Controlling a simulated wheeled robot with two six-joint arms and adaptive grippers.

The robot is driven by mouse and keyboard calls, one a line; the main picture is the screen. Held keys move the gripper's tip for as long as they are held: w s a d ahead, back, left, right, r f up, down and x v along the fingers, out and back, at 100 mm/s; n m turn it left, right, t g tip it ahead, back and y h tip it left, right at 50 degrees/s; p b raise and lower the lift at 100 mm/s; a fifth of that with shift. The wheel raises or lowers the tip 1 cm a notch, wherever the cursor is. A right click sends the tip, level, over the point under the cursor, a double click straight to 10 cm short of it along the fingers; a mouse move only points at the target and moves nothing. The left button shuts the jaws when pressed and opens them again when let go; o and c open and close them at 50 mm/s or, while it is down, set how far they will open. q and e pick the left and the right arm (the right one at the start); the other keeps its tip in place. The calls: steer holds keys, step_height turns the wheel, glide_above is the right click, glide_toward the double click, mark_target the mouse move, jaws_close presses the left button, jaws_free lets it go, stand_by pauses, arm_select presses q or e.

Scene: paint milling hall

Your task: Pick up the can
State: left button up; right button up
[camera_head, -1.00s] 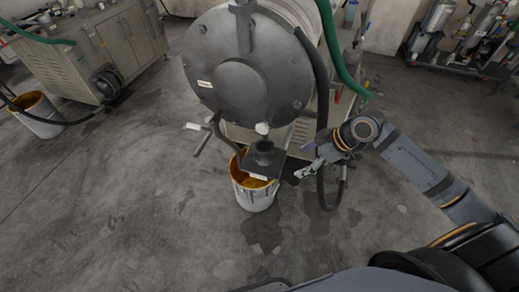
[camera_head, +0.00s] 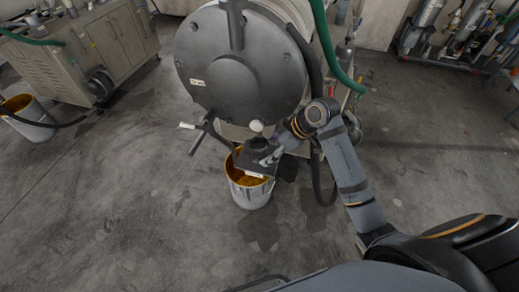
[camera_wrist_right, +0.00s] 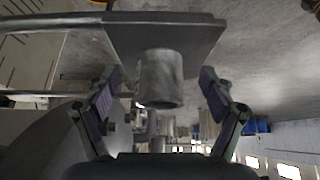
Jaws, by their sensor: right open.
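The can is a small dark grey cylinder (camera_head: 260,143) on a dark plate (camera_head: 252,164) that juts out below the mill drum. In the right wrist view the scene looks upside down. There the grey can (camera_wrist_right: 160,78) sticks out from the plate (camera_wrist_right: 165,32). My right gripper (camera_head: 267,159) is at the plate, close in front of the can, and partly covers it. In the wrist view its open fingers (camera_wrist_right: 160,88) stand on either side of the can, with gaps on both sides. My left gripper is not in view.
A white bucket with yellow paint inside (camera_head: 250,196) stands on the floor under the plate. A dark hose (camera_head: 322,190) hangs to the right. The floor in front is clear.

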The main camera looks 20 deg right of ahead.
mark_target(259, 148)
steer(key=a, duration=0.1)
steer(key=w+a, duration=0.2)
steer(key=shift+f, duration=0.55)
steer(key=c, duration=1.5)
steer(key=shift+o, duration=0.2)
steer(key=shift+r, duration=0.1)
steer(key=shift+s+d+r, duration=0.3)
steer(key=shift+d+r, duration=0.25)
steer(key=s+d+r, duration=0.4)
steer(key=d, duration=0.2)
steer(key=shift+d, duration=0.15)
steer(key=shift+s+d+r+p, duration=0.2)
steer(key=shift+s+d+r, duration=0.2)
steer(key=shift+s+d, duration=0.15)
steer(key=shift+s+d+r+p, duration=0.2)
steer(key=shift+s+d+r, duration=0.2)
steer(key=shift+d, duration=0.2)
steer(key=shift+s+d+r+p, duration=0.3)
steer(key=shift+d+p, duration=0.15)
steer(key=shift+p, duration=0.5)
steer(key=shift+s+d+r+p, duration=0.3)
steer(key=shift+d+p, duration=0.15)
steer(key=shift+p, duration=0.45)
